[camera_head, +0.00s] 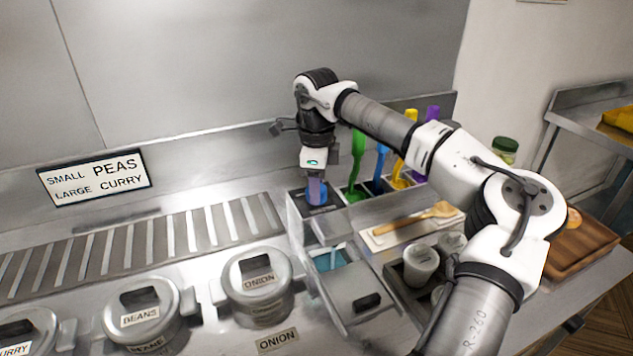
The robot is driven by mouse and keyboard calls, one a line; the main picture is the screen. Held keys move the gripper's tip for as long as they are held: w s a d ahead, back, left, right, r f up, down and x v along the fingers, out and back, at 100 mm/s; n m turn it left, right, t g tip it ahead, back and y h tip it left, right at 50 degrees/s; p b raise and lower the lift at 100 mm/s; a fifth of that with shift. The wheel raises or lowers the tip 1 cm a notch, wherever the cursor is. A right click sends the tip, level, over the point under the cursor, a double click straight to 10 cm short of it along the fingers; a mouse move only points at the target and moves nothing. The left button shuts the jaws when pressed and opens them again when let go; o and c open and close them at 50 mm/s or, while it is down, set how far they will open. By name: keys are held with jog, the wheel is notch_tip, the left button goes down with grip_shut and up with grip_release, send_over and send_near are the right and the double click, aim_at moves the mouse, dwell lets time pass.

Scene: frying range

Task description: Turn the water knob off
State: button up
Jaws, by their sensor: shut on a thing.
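My gripper (315,176) points straight down at the back left of the metal holder unit. It is shut on a small blue-purple piece, which I take to be the water knob (317,193). The knob stands on a dark spot at the unit's back left corner. The gripper partly covers the knob, so its exact turn cannot be told. Below and in front of it is a compartment with blue water (329,262). I cannot see clearly whether water is running.
Green (357,160), blue (381,165) and yellow (399,175) utensils stand right of my gripper. A wooden spoon (420,215) lies in a tray. Lidded pots, including the onion pot (258,280), stand at the front left. A steel wall rises behind.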

jog(key=n, duration=0.6)
jog(key=shift+p, duration=0.35)
dwell(0.3)
jog(key=o, duration=1)
jog(key=shift+r, duration=0.1)
notch_tip(320, 180, up, 14)
jog(key=shift+f+b, duration=0.15)
jog(key=shift+b, duration=0.8)
jog(key=shift+f, duration=0.1)
